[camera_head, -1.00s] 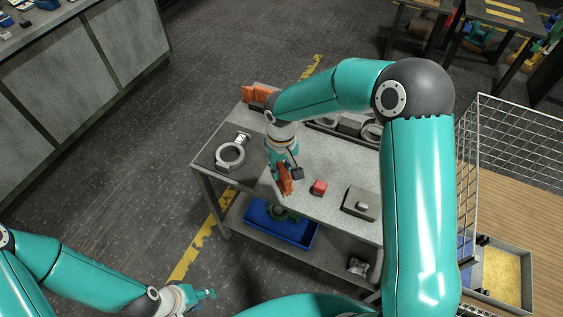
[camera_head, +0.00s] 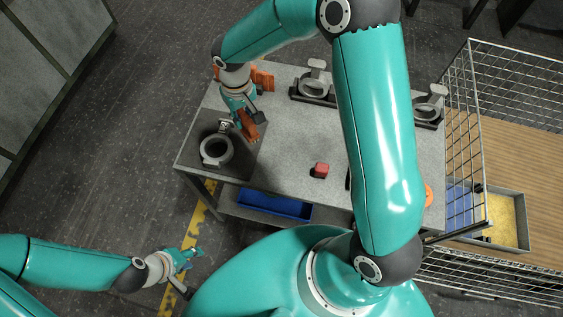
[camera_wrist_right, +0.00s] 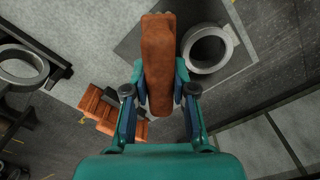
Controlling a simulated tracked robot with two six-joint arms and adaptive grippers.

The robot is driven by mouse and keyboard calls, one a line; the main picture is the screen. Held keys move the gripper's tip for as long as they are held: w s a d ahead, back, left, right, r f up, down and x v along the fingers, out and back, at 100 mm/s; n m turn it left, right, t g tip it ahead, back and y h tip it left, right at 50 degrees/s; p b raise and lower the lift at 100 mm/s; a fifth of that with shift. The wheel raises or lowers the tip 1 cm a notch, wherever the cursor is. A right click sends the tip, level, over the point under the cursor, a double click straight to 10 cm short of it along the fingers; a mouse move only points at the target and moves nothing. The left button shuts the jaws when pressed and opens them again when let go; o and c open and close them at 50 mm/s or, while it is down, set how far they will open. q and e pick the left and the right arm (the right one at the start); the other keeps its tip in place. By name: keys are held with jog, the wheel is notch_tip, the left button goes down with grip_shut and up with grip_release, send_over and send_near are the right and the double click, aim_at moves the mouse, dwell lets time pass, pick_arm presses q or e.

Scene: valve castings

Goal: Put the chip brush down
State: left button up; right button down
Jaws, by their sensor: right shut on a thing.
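My right gripper (camera_wrist_right: 159,92) is shut on the chip brush (camera_wrist_right: 158,62), a brown-orange piece with a rough, paler far end. In the head view, the brush (camera_head: 246,124) hangs from my right gripper (camera_head: 243,108) over the back left of the grey table (camera_head: 282,150), near the edge of a dark mat (camera_head: 242,160). I cannot tell its height above the surface. A grey ring casting (camera_head: 216,150) sits on the mat, just beside the brush; it also shows in the wrist view (camera_wrist_right: 207,48). My left gripper (camera_head: 188,258) is empty, low and off the table; its fingers are too small to judge.
An orange-brown block (camera_head: 262,79) stands at the table's back left. A red block (camera_head: 320,170) lies mid-table. More castings (camera_head: 316,84) stand on dark bases at the back. A blue tray (camera_head: 274,203) is on the lower shelf. A wire cage (camera_head: 510,90) borders the right.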

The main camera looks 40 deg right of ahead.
jog(key=shift+d, duration=0.1)
jog(key=shift+d+r+b, duration=0.15)
jog(key=shift+r+b, duration=0.1)
jog(key=shift+b, duration=0.2)
jog(key=s+d+r+n+b, duration=0.4)
jog(key=s+r+n+b, duration=0.4)
jog(key=s+r+b, duration=0.15)
jog(key=shift+s+f+b, duration=0.2)
jog(key=shift+f+b, duration=0.2)
jog(key=shift+f, duration=4.55)
jog(key=shift+s+f+b, duration=0.15)
jog(key=shift+f+b, duration=0.25)
jog(key=shift+f, duration=4.5)
